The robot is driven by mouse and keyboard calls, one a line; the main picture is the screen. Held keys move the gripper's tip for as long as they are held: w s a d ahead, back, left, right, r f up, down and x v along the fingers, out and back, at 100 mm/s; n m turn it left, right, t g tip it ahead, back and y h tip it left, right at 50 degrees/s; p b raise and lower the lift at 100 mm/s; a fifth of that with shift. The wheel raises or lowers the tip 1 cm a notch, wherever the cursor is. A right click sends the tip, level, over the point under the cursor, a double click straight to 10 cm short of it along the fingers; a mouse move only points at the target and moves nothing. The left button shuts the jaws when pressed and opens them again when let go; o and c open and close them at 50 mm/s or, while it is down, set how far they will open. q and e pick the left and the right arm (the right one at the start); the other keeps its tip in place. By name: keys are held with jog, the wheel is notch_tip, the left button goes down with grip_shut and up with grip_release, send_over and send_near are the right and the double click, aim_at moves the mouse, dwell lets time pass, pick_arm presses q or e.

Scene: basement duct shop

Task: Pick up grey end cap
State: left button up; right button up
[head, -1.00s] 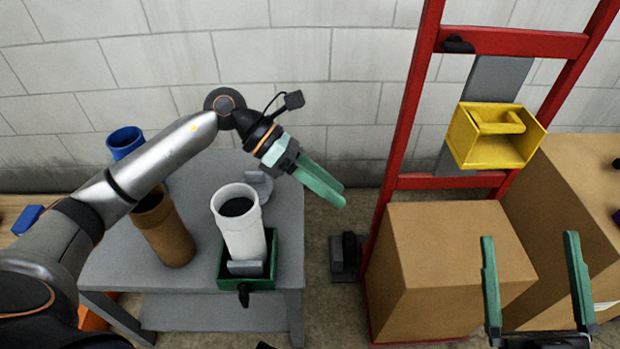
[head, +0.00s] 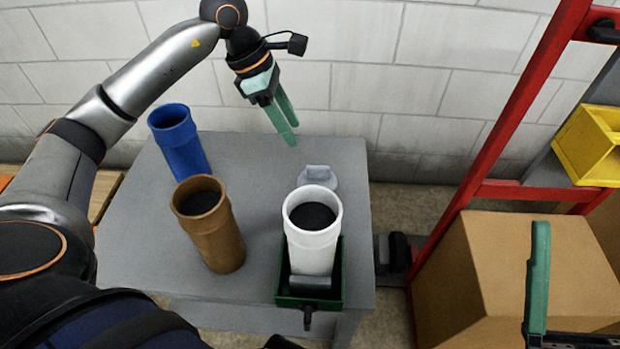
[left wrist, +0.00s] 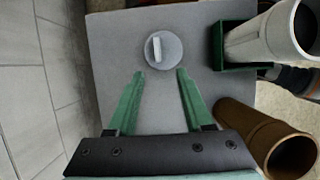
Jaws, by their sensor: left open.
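The grey end cap (head: 318,178) is a round disc with a raised grip bar. It lies on the grey table behind the white pipe, which hides part of it in the head view. In the left wrist view the whole end cap (left wrist: 163,50) shows, just beyond my fingertips. My left gripper (head: 293,138) is open and empty, its fingers pointing down above the back of the table. It also shows in the left wrist view (left wrist: 160,74), with the cap ahead of the gap between its fingers. My right gripper (head: 538,280) shows one finger at the right edge, with no finger close beside it.
The white pipe (head: 313,245) stands in a green holder (head: 283,290) at the table's front right. A brown pipe (head: 222,240) and a blue pipe (head: 182,145) stand to the left. A red frame (head: 470,180) and cardboard boxes (head: 500,250) are on the right.

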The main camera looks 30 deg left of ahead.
pick_arm(q)
jog(key=b, duration=0.2)
send_over(316, 166)
jog(key=s+a, duration=0.2)
jog(key=f, duration=0.6)
jog(key=shift+w+d+f, duration=0.1)
jog(key=shift+w+f, duration=0.1)
jog(key=shift+f, duration=0.1)
jog(key=b+x, duration=0.1)
jog(key=x, duration=0.1)
jog(key=b+x, duration=0.1)
jog(key=x, duration=0.2)
jog(key=shift+w+f+b, duration=0.15)
jog(key=shift+w+b, duration=0.1)
jog(key=shift+b, duration=0.15)
grip_shut()
